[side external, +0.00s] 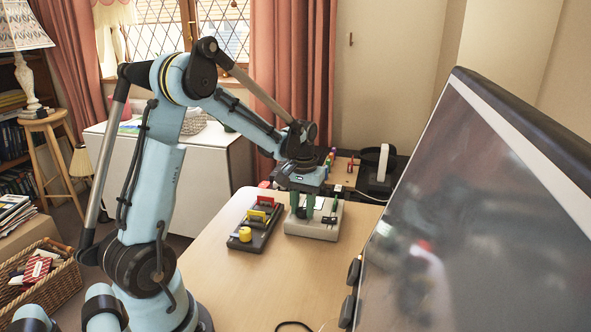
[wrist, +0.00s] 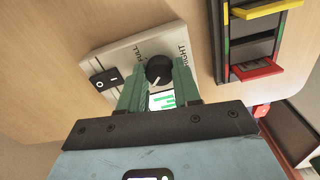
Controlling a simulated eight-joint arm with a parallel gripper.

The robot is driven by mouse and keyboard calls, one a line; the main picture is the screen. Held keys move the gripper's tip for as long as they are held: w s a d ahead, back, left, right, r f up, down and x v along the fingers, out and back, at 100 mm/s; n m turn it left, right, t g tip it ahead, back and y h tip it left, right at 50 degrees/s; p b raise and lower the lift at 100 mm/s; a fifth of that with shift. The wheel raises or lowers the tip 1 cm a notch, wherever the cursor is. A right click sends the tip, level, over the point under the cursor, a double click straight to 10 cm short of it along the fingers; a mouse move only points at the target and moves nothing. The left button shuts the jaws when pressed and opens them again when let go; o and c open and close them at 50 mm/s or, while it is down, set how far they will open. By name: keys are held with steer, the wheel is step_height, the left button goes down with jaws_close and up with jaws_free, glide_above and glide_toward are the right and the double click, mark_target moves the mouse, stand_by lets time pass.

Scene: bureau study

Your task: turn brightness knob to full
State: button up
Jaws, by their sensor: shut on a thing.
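A pale control box (side external: 322,230) stands on the wooden desk, and its top shows in the wrist view (wrist: 128,50). The pointer slants down and slightly left in the wrist view, away from FULL. My gripper (wrist: 159,74) is over the box, its green fingers shut on the knob from both sides. In the side view my gripper (side external: 301,208) points down.
A large screen (side external: 455,220) stands at right. The front desk (side external: 240,290) is largely clear.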

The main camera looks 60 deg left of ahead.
steer(key=m, duration=1.4)
steer(key=shift+m, duration=2.2)
steer(key=o, duration=1.1)
steer(key=shift+c, duration=0.2)
